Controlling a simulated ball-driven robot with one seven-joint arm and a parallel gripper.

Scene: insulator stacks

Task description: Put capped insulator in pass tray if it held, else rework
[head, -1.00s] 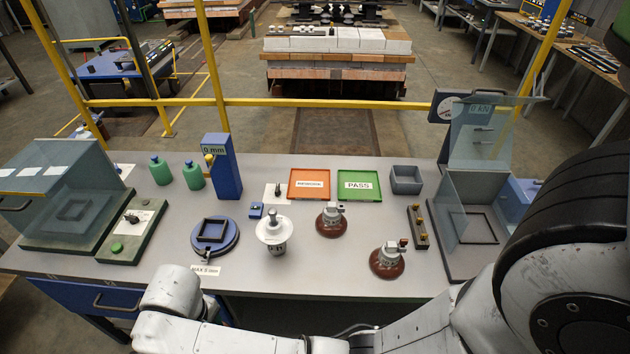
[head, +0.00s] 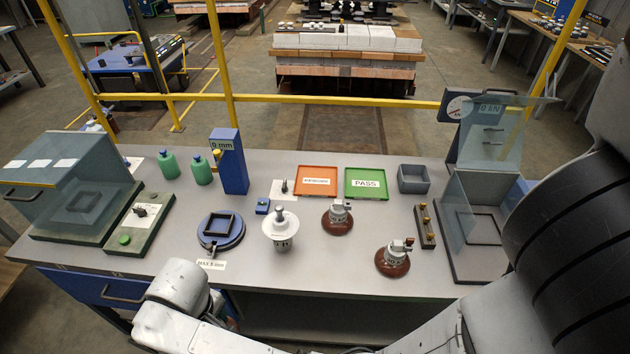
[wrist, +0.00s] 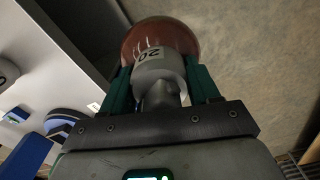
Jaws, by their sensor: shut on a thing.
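My gripper (wrist: 162,86) shows only in the wrist view. Its green fingers are shut on the grey metal cap (wrist: 158,66) of a brown insulator (wrist: 160,33); the cap is marked "20". The insulator is held beside the table, with floor behind it. The green pass tray (head: 366,195) and, on its left, an orange tray (head: 316,193) with a blurred label lie empty at the table's back. Two other brown insulators (head: 337,226) (head: 392,264) with grey caps and a white insulator (head: 280,232) stand on the table.
A clear-walled test box with a dial (head: 463,107) stands at the right; another clear-hooded box (head: 75,190) is at the left. A blue round fixture (head: 220,232), a blue "0 mm" gauge post (head: 230,165) and a grey bin (head: 412,180) stand between. A yellow rail (head: 300,98) runs behind.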

